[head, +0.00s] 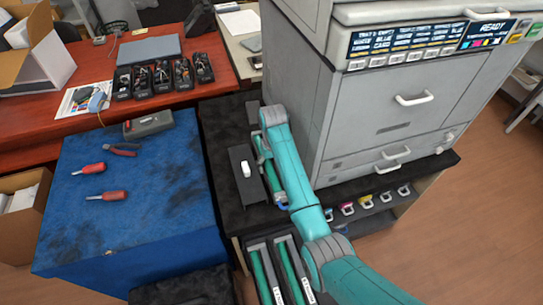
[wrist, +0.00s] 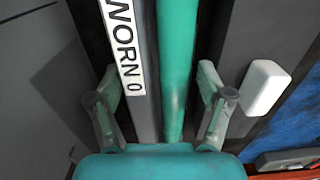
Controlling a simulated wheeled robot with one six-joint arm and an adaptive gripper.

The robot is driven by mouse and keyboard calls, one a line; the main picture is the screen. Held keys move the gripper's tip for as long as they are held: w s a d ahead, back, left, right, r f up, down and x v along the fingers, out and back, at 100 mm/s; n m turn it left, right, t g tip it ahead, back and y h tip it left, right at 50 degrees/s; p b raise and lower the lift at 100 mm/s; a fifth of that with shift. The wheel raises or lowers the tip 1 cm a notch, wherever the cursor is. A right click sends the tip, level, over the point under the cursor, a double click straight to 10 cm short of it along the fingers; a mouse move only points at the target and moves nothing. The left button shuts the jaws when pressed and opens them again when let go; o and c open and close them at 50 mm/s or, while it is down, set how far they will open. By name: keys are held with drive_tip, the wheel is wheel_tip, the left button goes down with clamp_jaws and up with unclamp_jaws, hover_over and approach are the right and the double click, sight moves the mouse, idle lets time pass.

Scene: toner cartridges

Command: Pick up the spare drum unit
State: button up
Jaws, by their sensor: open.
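In the wrist view my gripper (wrist: 158,82) is open, its two fingers on either side of a long drum unit with a green roller (wrist: 177,60) and a grey side. Its white label reads "WORN 0", cut off by the frame. I cannot tell whether the fingers touch it. In the head view this green-roller unit (head: 274,183) lies beside the printer, partly covered by my arm; my fingers are not clear there. Two more drum units with green rollers, a left one (head: 261,274) and a right one (head: 289,265), lie at the front of the dark counter. Their labels are too small to read.
The large grey printer (head: 400,100) rises close to the right of my arm. A dark plate with a white block (head: 246,168) lies left of the unit. A blue-covered table (head: 150,210) holds screwdrivers and pliers. Coloured cartridges (head: 365,203) sit on the shelf below the printer.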

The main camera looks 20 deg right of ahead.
drive_tip(key=shift+f, duration=0.2)
drive_tip(key=c, duration=1.4)
drive_tip(key=shift+o, duration=0.2)
drive_tip(key=shift+s, duration=0.1)
